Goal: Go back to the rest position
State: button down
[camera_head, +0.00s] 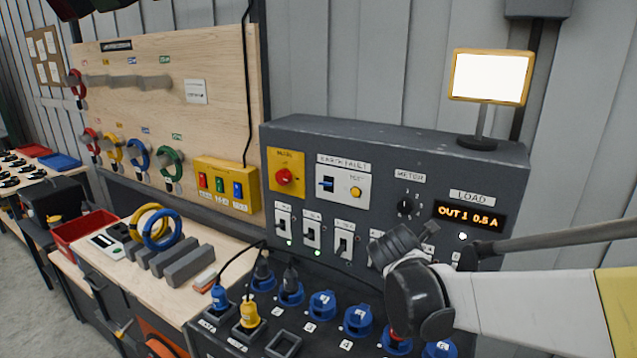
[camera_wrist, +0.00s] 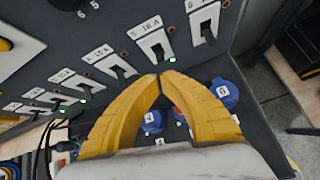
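My gripper (camera_wrist: 161,76) shows in the wrist view as two yellow fingers whose tips meet just below the switch labelled 5 (camera_wrist: 155,45). Nothing shows between the tips, and I cannot tell whether they touch the panel. In the head view my arm comes in from the right, in front of the grey control panel (camera_head: 330,140). Its dark wrist end covers some of the panel's right-hand switches, and the fingers cannot be made out there. Blue sockets (camera_wrist: 222,92) lie below and partly behind the fingers.
The panel carries a red knob (camera_head: 285,177), a load display (camera_head: 469,217) reading OUT 1 0.5 A, and a lit screen (camera_head: 490,77) on top. Blue and yellow plugs (camera_head: 249,315) stand at the sloped front. A workbench (camera_head: 130,270) with coiled cables and a red bin (camera_head: 84,228) is left.

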jog(key=s+a+f+m+y+b, duration=0.1)
jog(key=s+a+f+m+b, duration=0.1)
jog(key=s+m, duration=0.6)
jog(key=s+a+f+m+y+b, duration=0.2)
jog(key=s+f+m+b, duration=0.1)
jog(key=s+m, duration=0.5)
jog(key=s+a+f+m+y+b, duration=0.2)
jog(key=s+m, duration=0.6)
jog(key=m, duration=0.2)
jog(key=shift+s+a+f+g, duration=0.2)
jog(key=shift+a+g, duration=0.2)
